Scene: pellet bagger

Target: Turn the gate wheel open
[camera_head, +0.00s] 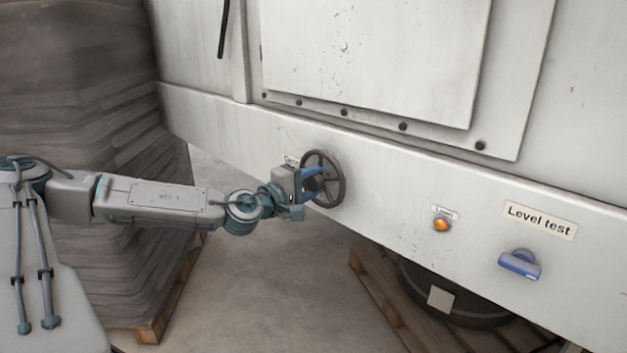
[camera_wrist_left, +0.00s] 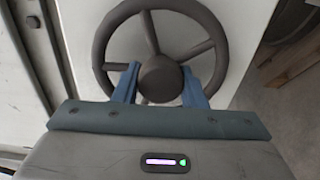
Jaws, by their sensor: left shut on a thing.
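The gate wheel (camera_head: 335,178) is a dark spoked handwheel on the front of the white machine. It also shows large in the left wrist view (camera_wrist_left: 160,12), with its round hub between the fingers. My left gripper (camera_head: 314,184) reaches the wheel from the left. Its two blue fingers (camera_wrist_left: 160,84) are shut on the wheel's hub, one on each side. The fingertips are partly hidden against the wheel. A small label behind my left gripper is mostly covered. My right gripper is not in view.
To the right are an orange lamp (camera_head: 441,225), a "Level test" label (camera_head: 540,220) and a blue handle (camera_head: 520,263). A dark round container (camera_head: 465,312) stands on a wooden pallet (camera_head: 378,300) below. A wrapped stack (camera_head: 80,110) on a pallet stands at the left.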

